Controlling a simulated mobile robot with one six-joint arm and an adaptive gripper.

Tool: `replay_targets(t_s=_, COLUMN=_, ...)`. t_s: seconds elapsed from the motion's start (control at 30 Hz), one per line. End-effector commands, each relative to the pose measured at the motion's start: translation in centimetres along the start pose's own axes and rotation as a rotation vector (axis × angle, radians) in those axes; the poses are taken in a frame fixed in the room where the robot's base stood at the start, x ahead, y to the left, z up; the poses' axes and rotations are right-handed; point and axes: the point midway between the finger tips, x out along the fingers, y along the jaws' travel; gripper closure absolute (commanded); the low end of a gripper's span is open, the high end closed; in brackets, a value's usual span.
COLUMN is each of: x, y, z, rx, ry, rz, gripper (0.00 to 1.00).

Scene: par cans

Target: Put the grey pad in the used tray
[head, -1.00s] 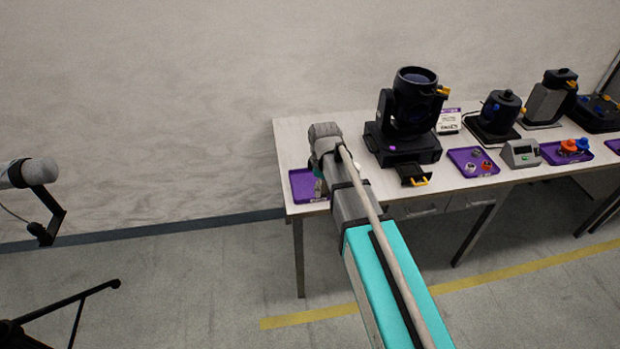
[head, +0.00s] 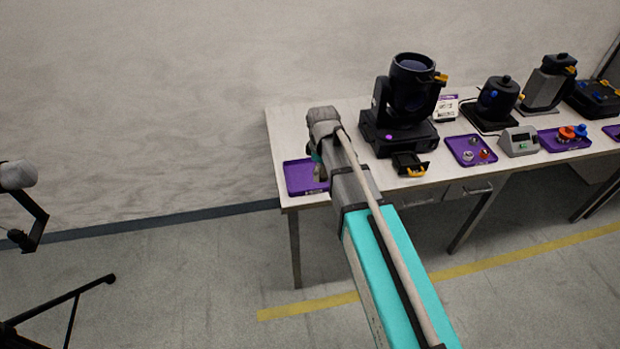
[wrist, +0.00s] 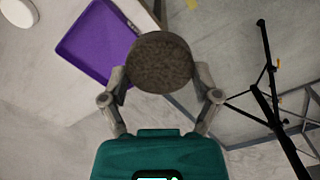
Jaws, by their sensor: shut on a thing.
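The grey pad (wrist: 160,61), a round, speckled dark disc, is held between the two fingers of my gripper (wrist: 160,78) in the wrist view. A purple tray (wrist: 84,40) lies behind and to the left of the pad in that view, with its visible floor empty. In the head view a purple tray (head: 300,180) sits at the near left corner of the table. My arm's end is just right of this tray and covers part of its right side. The fingertips and the pad are mostly hidden there. I cannot read a label on the tray.
Farther right are a purple tray with small parts (head: 470,150), a grey meter box (head: 519,141) and another tray (head: 565,138).

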Motion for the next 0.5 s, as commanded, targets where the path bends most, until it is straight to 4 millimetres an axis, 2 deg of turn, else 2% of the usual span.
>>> replay_targets(t_s=0.23, x=2.0, y=2.9, z=2.2, rx=0.001, ry=0.000, rz=0.001, gripper=0.40)
replay_targets(t_s=0.5, x=2.1, y=3.6, z=3.0, rx=-0.002, ry=0.000, rz=0.002, gripper=0.40)
